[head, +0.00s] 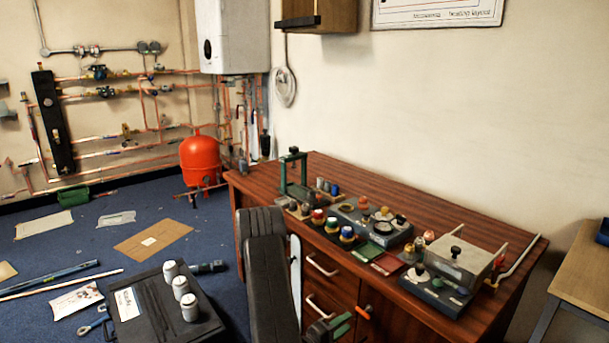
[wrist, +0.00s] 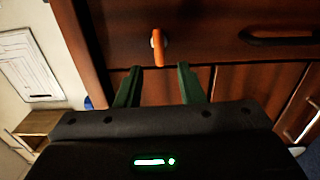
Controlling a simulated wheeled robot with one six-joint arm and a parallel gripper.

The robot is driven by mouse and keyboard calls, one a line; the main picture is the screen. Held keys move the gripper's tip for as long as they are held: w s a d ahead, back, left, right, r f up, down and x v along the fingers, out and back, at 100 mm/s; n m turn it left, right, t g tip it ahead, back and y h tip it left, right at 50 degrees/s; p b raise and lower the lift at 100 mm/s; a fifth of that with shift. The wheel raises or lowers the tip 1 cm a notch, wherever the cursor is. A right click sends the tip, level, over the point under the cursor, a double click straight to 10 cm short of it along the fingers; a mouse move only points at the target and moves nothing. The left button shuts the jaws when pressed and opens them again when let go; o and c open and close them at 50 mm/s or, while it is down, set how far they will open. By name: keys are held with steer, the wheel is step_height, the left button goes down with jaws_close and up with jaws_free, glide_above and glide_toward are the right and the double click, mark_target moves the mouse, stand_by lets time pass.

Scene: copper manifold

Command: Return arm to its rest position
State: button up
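My gripper (head: 345,322) is low at the front of the wooden desk (head: 420,200), in the bottom middle of the head view. In the wrist view its two green fingers (wrist: 159,70) stand apart with nothing between them. An orange handle (wrist: 158,46) on the desk's wooden front lies just beyond the fingertips, apart from them. The same orange piece (head: 365,311) shows right of the fingers in the head view. My black arm crosses the lower middle of the head view and hides part of the desk front.
The desk top carries caps, blocks and a grey box (head: 460,262). A black case (head: 150,310) with white cylinders stands left of my arm. A red tank (head: 200,160) and copper pipes are at the back left. Cardboard (head: 153,240) and tools lie on the blue floor.

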mark_target(360, 312)
steer(key=v, duration=0.8)
steer(key=b+x, duration=0.1)
steer(key=x, duration=1.2)
steer(key=shift+w+d, duration=0.2)
steer(key=shift+d, duration=0.1)
steer(key=m+b, duration=0.1)
steer(key=m, duration=0.3)
steer(key=shift+s+a+m, duration=0.1)
steer(key=shift+m, duration=0.2)
steer(key=shift+r+m+b, duration=0.2)
steer(key=shift+m+b, duration=0.2)
steer(key=shift+m, duration=1.2)
